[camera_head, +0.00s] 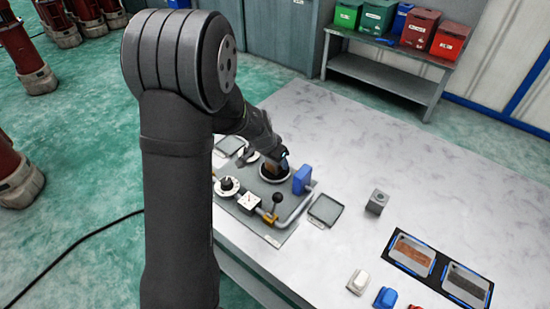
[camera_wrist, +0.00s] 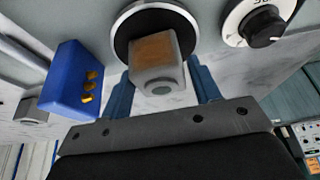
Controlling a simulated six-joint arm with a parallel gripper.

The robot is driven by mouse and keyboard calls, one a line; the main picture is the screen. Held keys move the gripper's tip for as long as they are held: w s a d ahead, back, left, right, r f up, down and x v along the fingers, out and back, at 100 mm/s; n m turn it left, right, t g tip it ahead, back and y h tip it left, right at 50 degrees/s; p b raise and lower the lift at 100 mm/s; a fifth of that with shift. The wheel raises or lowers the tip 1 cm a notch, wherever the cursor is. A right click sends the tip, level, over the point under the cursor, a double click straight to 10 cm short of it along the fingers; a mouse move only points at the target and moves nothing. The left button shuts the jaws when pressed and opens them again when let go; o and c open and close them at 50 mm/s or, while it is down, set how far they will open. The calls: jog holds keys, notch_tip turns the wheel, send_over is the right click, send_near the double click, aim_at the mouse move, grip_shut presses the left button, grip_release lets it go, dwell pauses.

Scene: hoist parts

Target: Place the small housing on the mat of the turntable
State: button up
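The small housing (camera_wrist: 158,68) is a grey block with an orange-brown face and a round boss. In the wrist view it sits between the two blue fingers of my gripper (camera_wrist: 160,88), which appear shut on it. The turntable is a round disc with a pale rim (camera_wrist: 119,22) and a black mat (camera_wrist: 150,20). The housing overlaps the mat in this view; I cannot tell whether it touches it. In the head view my gripper (camera_head: 280,163) is over the turntable (camera_head: 288,180), with the brown of the housing (camera_head: 271,173) partly hidden.
A blue box (camera_head: 302,179) stands close right of the turntable; it also shows in the wrist view (camera_wrist: 72,80). A dial (camera_head: 227,186) and a lever knob (camera_head: 277,198) are nearby. A grey block (camera_head: 376,202) and an empty tray (camera_head: 325,210) lie to the right.

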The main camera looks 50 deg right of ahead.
jog(key=shift+o, duration=0.7)
jog(key=shift+r, duration=0.25)
jog(key=v, duration=1.2)
jog(key=shift+f, duration=0.15)
jog(key=x, duration=1.2)
jog(key=shift+f, duration=0.1)
jog(key=shift+r, duration=0.2)
